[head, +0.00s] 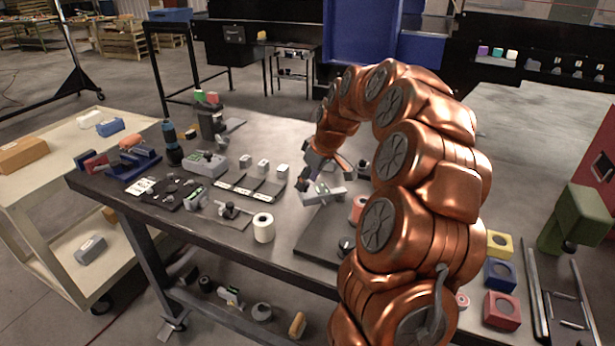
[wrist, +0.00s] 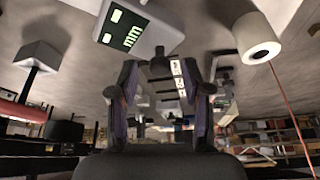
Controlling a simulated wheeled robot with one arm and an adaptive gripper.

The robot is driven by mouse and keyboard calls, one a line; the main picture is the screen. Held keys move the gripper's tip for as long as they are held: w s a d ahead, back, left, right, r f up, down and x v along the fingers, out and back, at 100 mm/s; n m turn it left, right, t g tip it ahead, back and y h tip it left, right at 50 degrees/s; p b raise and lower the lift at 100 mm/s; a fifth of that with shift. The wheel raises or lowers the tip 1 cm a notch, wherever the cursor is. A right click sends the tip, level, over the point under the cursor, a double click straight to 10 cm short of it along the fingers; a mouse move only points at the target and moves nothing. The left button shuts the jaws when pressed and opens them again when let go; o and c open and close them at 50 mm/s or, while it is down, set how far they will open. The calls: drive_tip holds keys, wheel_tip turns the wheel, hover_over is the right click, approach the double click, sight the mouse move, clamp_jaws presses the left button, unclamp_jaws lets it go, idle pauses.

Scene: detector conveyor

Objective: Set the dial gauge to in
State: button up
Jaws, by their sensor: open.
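The dial gauge (wrist: 165,32) is a light grey block with a dark display at the top of the wrist view. The display shows green "mm", with two small pale squares beside it. In the head view, the grey body (head: 322,196) right under my gripper seems to be the same gauge; its display cannot be read there. My gripper (head: 312,180) is open above the table, close to the gauge. In the wrist view, the gripper's fingers (wrist: 167,82) are spread, with nothing held between them. Contact with the gauge cannot be confirmed.
A white roll (head: 263,228) stands on the table left of the gauge; it also shows in the wrist view (wrist: 256,38). A black tray (head: 250,187) with white blocks lies further left. A dark plate (head: 322,240) lies in front, partly behind my arm.

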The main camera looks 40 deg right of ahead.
drive_tip(key=shift+f, duration=0.1)
drive_tip(key=shift+c, duration=0.4)
clamp_jaws()
